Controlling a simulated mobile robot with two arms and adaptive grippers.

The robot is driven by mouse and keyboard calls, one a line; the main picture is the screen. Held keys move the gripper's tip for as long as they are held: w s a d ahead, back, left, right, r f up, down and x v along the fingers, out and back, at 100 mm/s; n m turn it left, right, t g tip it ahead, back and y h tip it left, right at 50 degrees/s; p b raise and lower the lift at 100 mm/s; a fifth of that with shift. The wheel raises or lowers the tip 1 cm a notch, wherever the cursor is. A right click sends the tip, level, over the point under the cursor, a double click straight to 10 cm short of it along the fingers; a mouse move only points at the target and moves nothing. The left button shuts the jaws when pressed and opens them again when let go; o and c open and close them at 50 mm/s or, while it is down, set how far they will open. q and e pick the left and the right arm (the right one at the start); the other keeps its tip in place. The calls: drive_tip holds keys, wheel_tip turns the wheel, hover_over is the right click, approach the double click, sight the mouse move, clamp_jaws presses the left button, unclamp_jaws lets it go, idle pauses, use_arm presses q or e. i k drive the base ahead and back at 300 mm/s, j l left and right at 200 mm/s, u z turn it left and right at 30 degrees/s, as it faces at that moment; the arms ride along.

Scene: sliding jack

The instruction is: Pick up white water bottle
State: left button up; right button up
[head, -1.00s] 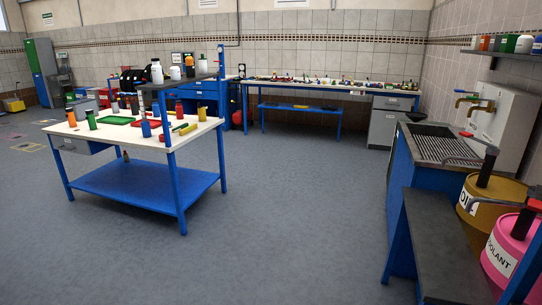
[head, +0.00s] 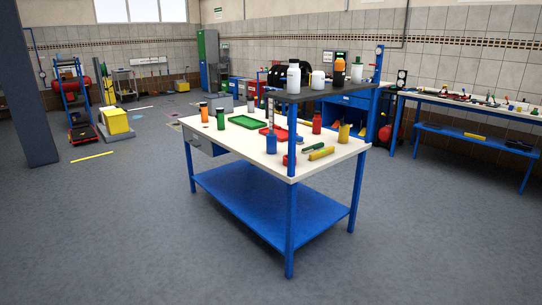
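A white bottle with a dark cap (head: 293,74) stands upright on the dark raised shelf (head: 300,97) of the blue-framed workbench (head: 226,146). A shorter white container (head: 317,79) stands to its right on the same shelf. I cannot tell for sure which of the two is the water bottle. An orange-and-black bottle (head: 339,73) and a white bottle with a dark top (head: 357,71) stand further right. Neither of my grippers shows in the head view.
The bench top holds a green tray (head: 250,122), a blue bottle (head: 271,142), a red bottle (head: 316,124) and other items. The floor before the bench is clear.

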sight(294, 73)
drive_tip(key=i+j+u, duration=0.15)
drive_tip(key=i+u, duration=0.15)
drive_tip(key=i, duration=0.25)
drive_tip(key=i+u, duration=0.35)
drive_tip(key=i, duration=0.25)
